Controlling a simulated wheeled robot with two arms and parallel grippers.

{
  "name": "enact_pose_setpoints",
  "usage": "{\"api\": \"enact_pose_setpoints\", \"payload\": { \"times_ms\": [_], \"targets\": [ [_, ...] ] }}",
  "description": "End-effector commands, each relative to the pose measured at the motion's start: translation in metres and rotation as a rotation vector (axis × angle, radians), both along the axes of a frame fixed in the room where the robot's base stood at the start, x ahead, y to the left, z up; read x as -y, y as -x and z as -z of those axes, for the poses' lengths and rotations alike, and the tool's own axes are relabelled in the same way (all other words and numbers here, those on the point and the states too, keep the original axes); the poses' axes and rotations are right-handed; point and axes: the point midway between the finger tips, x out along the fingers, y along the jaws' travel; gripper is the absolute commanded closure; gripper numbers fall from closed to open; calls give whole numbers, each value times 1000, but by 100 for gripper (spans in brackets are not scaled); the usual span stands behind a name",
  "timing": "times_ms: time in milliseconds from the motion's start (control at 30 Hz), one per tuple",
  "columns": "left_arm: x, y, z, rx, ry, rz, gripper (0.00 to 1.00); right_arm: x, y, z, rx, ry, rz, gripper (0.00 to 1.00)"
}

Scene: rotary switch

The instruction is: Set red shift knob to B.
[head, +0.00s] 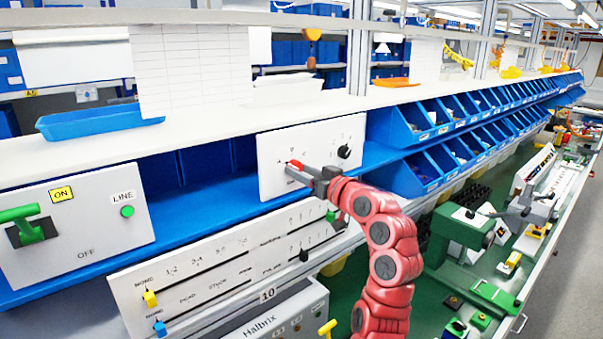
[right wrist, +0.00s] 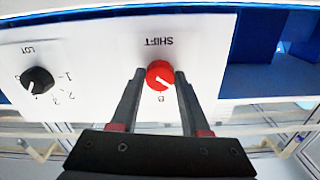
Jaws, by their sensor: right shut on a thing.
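The red shift knob (head: 296,164) is on a white panel (head: 343,132) in the middle of the head view. In the right wrist view, upside down, the red knob (right wrist: 160,75) sits between my fingers under the SHIFT label. Its white pointer line slants toward the lower right, off to the side of the letter B (right wrist: 161,100). Other letters by the knob are hidden there by the fingers. My right gripper (head: 304,172) reaches the knob from the right and is shut on it; it also shows in the wrist view (right wrist: 159,77). My left gripper is out of view.
A black LOT knob (head: 344,151) is on the same panel, right of the red one. A slider panel (head: 130,285) lies below. A green-handled switch panel (head: 90,222) stands at left. Blue bins (head: 425,180) stand close by at right.

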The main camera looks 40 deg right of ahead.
Motion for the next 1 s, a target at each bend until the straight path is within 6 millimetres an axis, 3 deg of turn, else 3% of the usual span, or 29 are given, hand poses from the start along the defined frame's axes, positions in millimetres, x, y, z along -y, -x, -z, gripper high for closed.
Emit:
{"api": "enact_pose_setpoints", "payload": {
  "times_ms": [367,1000],
  "targets": [
    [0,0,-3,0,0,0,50,-1,0,-1,-27,-332,-1,100],
    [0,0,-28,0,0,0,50,-1,0,-1,-66,-825,0,100]
  ]
}}
